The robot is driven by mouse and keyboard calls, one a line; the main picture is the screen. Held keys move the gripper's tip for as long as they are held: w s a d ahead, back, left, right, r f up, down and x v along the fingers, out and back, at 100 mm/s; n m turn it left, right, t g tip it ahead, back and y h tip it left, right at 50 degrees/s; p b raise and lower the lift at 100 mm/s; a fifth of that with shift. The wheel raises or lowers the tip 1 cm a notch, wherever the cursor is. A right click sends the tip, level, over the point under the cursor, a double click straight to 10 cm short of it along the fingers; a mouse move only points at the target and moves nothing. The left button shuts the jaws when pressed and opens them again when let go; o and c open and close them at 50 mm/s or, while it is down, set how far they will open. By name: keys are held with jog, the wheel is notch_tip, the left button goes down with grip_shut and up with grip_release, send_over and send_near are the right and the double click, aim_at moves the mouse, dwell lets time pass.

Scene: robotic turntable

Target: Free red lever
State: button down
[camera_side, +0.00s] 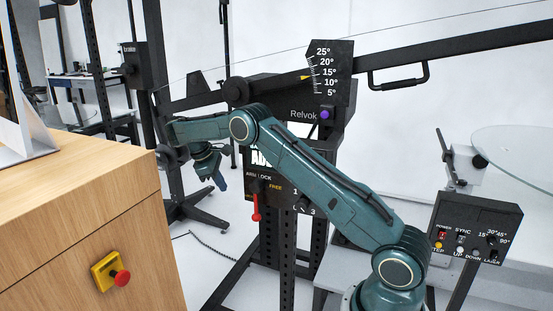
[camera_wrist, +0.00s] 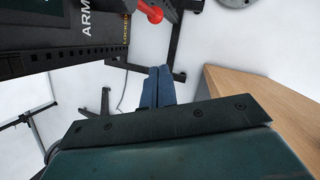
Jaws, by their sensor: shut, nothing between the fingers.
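The red lever (camera_side: 256,208) hangs down from the black control panel (camera_side: 280,196), below the "ARM LOCK" print, with the word "FREE" to the right of its pivot. Its red end (camera_wrist: 150,11) shows at the top of the wrist view, near the word "LOCKED". My gripper (camera_side: 223,186) is left of the lever in the side view, fingers pointing down, and a gap shows between them and the lever. In the wrist view the blue fingers (camera_wrist: 159,70) are together, with nothing between them. The far side of the fingers is hidden.
A wooden cabinet (camera_side: 80,220) with a red stop button (camera_side: 122,278) stands at the left. A second control box (camera_side: 475,228) and a glass turntable (camera_side: 525,150) are at the right. A black stand base (camera_side: 195,210) is on the floor behind my gripper.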

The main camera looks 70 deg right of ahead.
jog(key=shift+d+f, duration=0.1)
jog(key=shift+f, duration=0.2)
dwell(0.4)
jog(key=s+d+r+x, duration=0.1)
jog(key=s+x, duration=0.1)
jog(key=x, duration=1)
jog(key=shift+s+f, duration=0.35)
jog(key=shift+s, duration=0.1)
